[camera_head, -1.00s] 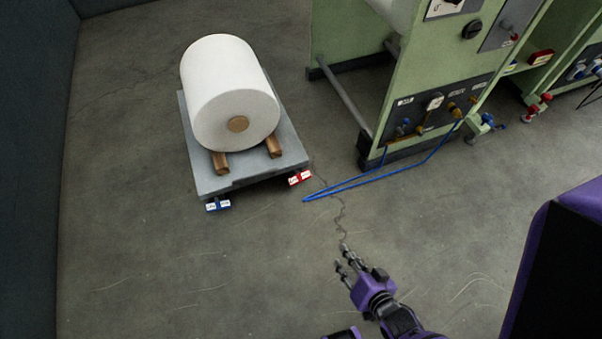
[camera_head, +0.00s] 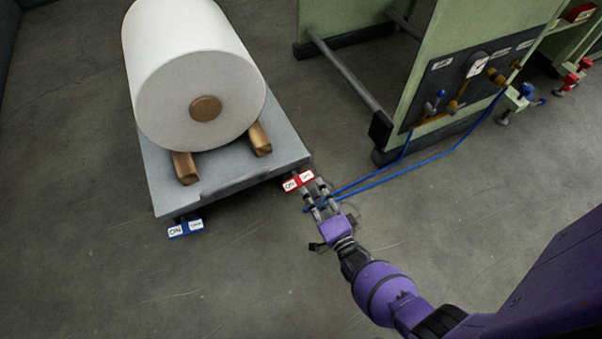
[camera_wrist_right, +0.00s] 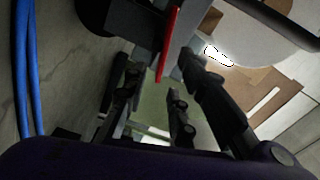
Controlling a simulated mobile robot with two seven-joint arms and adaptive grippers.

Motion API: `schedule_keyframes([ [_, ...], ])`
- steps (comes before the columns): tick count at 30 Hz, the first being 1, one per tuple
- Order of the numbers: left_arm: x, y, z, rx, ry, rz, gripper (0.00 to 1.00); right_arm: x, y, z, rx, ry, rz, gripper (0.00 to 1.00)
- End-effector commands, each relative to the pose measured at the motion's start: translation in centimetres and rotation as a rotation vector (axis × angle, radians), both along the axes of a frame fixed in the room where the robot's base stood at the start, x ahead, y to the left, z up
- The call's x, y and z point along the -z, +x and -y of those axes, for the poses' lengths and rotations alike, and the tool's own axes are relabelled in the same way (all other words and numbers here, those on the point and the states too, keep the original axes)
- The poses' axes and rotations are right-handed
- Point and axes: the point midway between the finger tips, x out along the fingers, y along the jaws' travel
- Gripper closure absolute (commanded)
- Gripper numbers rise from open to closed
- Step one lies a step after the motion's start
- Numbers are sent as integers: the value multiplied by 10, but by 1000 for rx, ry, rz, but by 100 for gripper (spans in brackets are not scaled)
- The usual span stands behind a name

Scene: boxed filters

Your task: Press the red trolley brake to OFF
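The red trolley brake (camera_head: 292,184) is a small red pedal with white labels at the front right corner of the grey trolley (camera_head: 225,187). One label seems to read ON upside down; the other is too small to read surely. My right gripper (camera_head: 314,189) is at the pedal's right end, its fingers very close to it; I cannot tell whether they touch. In the right wrist view the red brake (camera_wrist_right: 170,42) shows edge-on beyond the fingers, which are spread apart with nothing held between them. My left gripper is not in view.
A large white roll (camera_head: 190,80) rests on wooden blocks (camera_head: 185,168) on the trolley. A blue brake pedal (camera_head: 186,229) is at the front left corner. A blue hose (camera_head: 400,172) lies on the floor by my right gripper, leading to the green machine (camera_head: 440,60). The floor in front is clear.

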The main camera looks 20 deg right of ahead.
Motion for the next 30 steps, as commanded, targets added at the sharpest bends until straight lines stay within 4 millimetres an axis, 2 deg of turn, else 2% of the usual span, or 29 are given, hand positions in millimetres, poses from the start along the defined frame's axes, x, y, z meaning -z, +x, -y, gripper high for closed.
schedule_keyframes([
  [8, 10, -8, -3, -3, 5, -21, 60, 0, 38, -1, 0, 3, 6, 75],
  [15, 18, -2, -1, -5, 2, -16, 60, 0, 70, -3, 0, 3, 3, 75],
  [19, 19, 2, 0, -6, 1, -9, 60, 0, 77, -3, 0, 3, 2, 75],
  [26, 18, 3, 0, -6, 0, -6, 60, -1, 78, -3, 0, 2, 2, 75],
  [27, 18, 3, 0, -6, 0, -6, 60, -1, 78, -3, 0, 2, 2, 76],
  [30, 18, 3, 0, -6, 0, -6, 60, -1, 77, -3, 0, 2, 2, 89],
])
